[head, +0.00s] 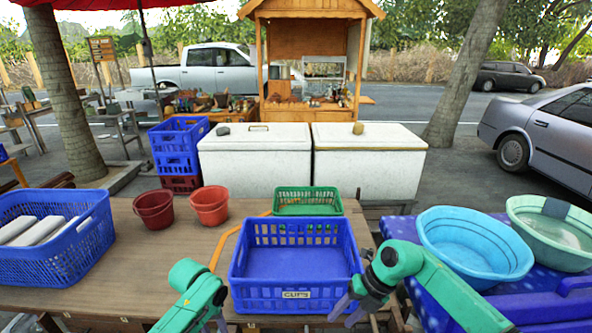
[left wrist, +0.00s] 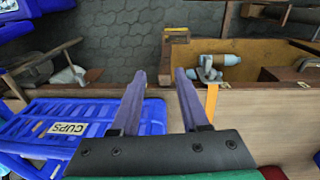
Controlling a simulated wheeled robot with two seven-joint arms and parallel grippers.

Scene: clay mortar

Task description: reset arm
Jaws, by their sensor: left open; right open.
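My right gripper (head: 345,312) is at the front right corner of the blue crate labelled CUPS (head: 296,294) in the head view. Its fingers are apart with nothing seen between them; whether they touch the crate is unclear. My left arm comes in at the bottom, left of the crate, and its gripper is mostly cut off there. In the left wrist view my left gripper (left wrist: 160,72) is open and empty, fingers spread over the table's edge and paving. The CUPS crate (left wrist: 68,128) lies left of the fingers there. No mortar can be made out.
A green basket (head: 307,190) stands behind the crate. Two red buckets (head: 210,206) stand left of it, and a blue basket (head: 60,260) holds pale rolls at far left. Basins (head: 474,246) stand on the right. Bare wooden table (head: 150,270) lies between basket and crate.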

